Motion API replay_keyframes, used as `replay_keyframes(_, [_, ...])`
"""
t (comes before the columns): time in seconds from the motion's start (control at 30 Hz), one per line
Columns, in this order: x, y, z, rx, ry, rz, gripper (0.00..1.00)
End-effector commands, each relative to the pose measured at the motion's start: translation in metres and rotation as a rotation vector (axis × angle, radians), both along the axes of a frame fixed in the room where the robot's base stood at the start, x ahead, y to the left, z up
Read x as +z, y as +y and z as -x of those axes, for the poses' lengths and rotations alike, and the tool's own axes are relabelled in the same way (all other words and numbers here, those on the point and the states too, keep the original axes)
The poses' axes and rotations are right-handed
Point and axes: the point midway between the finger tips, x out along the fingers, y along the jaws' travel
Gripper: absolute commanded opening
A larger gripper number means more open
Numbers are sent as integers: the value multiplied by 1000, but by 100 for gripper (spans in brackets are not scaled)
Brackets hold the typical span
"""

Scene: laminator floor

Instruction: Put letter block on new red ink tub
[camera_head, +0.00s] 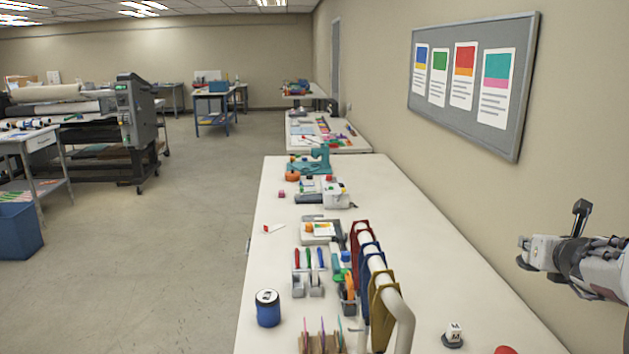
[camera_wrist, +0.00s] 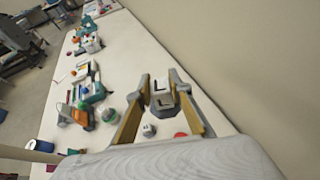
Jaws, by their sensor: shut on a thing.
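My gripper (camera_wrist: 163,85) is raised above the right part of the long white table. It is shut on a small pale grey thing (camera_wrist: 163,101) with a dark patch. No letter on it can be made out, and the fingers hide part of it. In the head view my gripper (camera_head: 526,254) is at the right edge, clear of the table, and its hold is hard to see. A white letter block (camera_head: 454,329) with dark marks sits on a dark round base near the table's front right. Right of it is a red round tub (camera_head: 505,350), cut off by the frame; it also shows in the wrist view (camera_wrist: 181,135).
A rack with blue, red and yellow hanging pieces (camera_head: 384,290) stands left of the letter block. The table's right strip (camera_head: 425,235) is bare beside the wall.

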Motion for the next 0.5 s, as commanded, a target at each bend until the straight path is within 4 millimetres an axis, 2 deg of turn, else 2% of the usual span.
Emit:
replay_keyframes(0.03, [8, 1, 8, -12, -4, 3, 0])
replay_keyframes(0.5, [52, 8, 76, -128, -4, 4, 0])
